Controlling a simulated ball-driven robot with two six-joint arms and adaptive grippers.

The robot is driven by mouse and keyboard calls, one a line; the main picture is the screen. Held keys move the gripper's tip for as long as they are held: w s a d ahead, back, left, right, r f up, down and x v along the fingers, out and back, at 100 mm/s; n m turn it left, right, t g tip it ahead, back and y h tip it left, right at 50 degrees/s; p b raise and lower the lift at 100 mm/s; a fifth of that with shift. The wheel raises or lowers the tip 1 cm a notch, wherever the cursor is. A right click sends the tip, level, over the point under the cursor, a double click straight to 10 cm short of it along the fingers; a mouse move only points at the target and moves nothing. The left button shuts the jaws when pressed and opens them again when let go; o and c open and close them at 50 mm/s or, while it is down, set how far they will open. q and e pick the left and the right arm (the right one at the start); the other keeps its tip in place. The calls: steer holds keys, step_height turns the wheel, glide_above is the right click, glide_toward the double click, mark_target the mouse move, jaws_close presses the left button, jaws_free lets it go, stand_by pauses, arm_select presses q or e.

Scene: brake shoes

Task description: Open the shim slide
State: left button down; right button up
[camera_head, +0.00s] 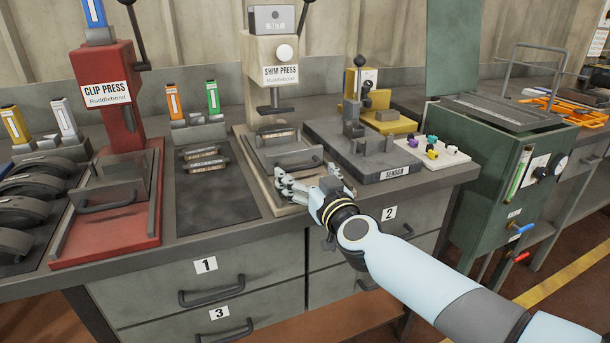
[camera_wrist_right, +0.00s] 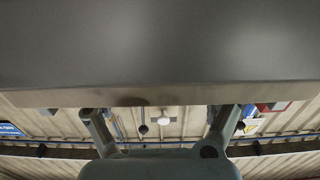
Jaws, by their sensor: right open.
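The shim press (camera_head: 272,60) stands at the back of the bench with its ram above a pale base. Its shim slide (camera_head: 276,146) is a grey plate with a dark curved handle (camera_head: 300,166) at its front. My right gripper (camera_head: 307,182) is open at the front end of the base, close to the handle. I cannot tell whether it touches the handle. In the right wrist view its two fingers (camera_wrist_right: 160,118) stand apart with nothing between them. A large grey surface (camera_wrist_right: 160,45) fills the top of that view. My left gripper is out of view.
The red clip press (camera_head: 104,95) stands to the left, with a dark mat (camera_head: 215,200) between the presses. The grey sensor block (camera_head: 372,160) sits close on the right of the shim press. Drawers (camera_head: 205,264) are under the bench. A green cabinet (camera_head: 470,170) stands further right.

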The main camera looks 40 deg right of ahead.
steer(key=shift+w+d, duration=0.2)
steer(key=shift+w, duration=0.5)
steer(key=shift+s, duration=0.1)
steer(key=c, duration=1.5)
steer(key=shift+s+a, duration=0.15)
steer(key=shift+s, duration=0.3)
steer(key=p+v, duration=0.3)
steer(key=v, duration=1.1)
steer(key=shift+s+f+p, duration=0.1)
steer(key=shift+s+p, duration=0.1)
steer(key=shift+p, duration=0.2)
steer(key=shift+v, duration=0.75)
